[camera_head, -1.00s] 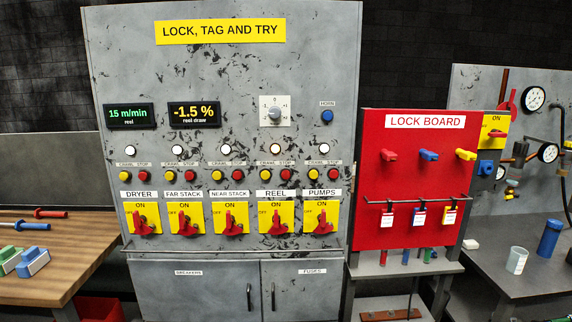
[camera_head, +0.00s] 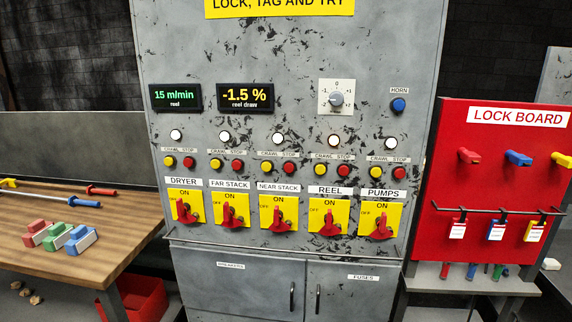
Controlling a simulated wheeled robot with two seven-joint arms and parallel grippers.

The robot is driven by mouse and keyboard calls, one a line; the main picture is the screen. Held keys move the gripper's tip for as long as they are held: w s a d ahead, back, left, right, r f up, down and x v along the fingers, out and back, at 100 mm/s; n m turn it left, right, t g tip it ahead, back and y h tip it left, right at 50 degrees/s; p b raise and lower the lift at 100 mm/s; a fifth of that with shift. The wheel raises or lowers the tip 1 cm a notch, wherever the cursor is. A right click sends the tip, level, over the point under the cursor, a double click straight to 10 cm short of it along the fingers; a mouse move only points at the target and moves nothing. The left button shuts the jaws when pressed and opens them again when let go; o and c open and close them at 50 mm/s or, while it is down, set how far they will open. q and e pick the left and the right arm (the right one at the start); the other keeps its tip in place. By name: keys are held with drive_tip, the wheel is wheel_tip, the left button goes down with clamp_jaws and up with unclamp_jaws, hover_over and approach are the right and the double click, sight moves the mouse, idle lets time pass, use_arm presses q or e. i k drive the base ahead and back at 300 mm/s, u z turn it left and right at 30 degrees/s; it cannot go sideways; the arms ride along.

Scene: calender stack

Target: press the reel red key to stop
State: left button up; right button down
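The reel red key (camera_head: 344,171) is the round red STOP button above the REEL label (camera_head: 331,190) on the grey control cabinet. A yellow CRAWL button (camera_head: 320,170) sits just left of it. A pale round lamp (camera_head: 333,141) is above the pair. Below is the reel's yellow switch plate with a red handle (camera_head: 329,221). The speed display (camera_head: 175,97) reads 15 m/min, and the reel draw display (camera_head: 245,97) reads -1.5 %. Neither of my grippers shows in the head view.
Similar button pairs for dryer, far stack, near stack and pumps flank it closely. A rail (camera_head: 285,253) runs below the switches. A wooden table (camera_head: 110,245) stands left, a red lock board (camera_head: 490,190) right.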

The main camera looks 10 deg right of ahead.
sight(344, 170)
drive_tip(key=u, duration=0.2)
drive_tip(key=i, duration=1)
drive_tip(key=z, duration=0.35)
